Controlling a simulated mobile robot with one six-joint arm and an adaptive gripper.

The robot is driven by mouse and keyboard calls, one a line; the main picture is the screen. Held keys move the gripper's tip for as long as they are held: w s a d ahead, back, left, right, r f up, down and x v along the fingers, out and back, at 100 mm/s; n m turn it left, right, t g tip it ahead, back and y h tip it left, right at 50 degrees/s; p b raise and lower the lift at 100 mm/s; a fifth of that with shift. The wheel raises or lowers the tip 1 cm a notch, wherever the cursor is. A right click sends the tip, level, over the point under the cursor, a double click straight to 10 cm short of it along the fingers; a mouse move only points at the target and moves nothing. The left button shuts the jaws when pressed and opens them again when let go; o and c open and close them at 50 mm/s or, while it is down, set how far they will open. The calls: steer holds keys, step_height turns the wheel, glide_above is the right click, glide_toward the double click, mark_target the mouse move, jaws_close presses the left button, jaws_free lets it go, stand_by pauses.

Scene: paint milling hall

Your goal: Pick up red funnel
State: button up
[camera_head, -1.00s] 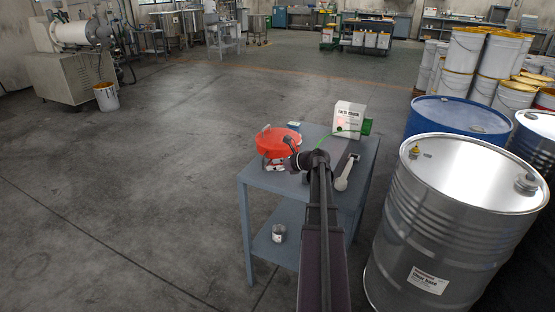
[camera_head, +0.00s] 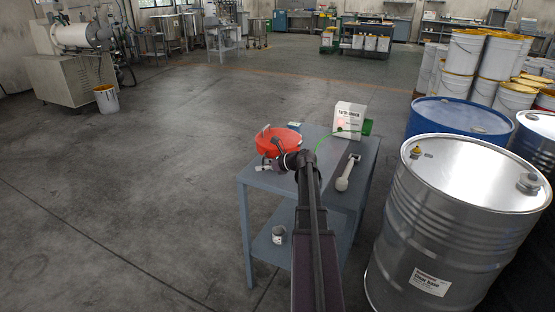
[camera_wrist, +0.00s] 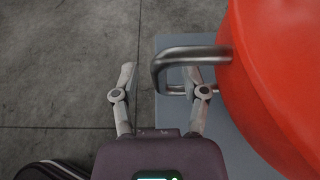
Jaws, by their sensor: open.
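The red funnel (camera_head: 287,136) stands at the left end of the small grey table (camera_head: 327,196), partly hidden behind my arm. In the wrist view the red funnel (camera_wrist: 285,60) fills the right side. Its bent metal handle (camera_wrist: 188,54) sticks out to the left. My gripper (camera_wrist: 160,80) is open, its fingers spread. The handle's outer bend shows between the fingertips, and the right fingertip overlaps the loop. I cannot tell the depth between finger and handle. My gripper (camera_head: 272,152) in the head view is small and dark against the funnel.
A white box (camera_head: 349,116), a green object (camera_head: 366,127) and a pale long-handled tool (camera_head: 347,173) are on the tabletop. A small can (camera_head: 279,234) stands on the lower shelf. A steel drum (camera_head: 455,220) is close on the right.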

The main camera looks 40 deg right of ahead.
stand_by(0.4)
jaws_close()
steer(key=shift+r, duration=0.25)
step_height(320, 180, up, 10)
steer(key=p, duration=1)
steer(key=shift+f, duration=0.2)
stand_by(0.5)
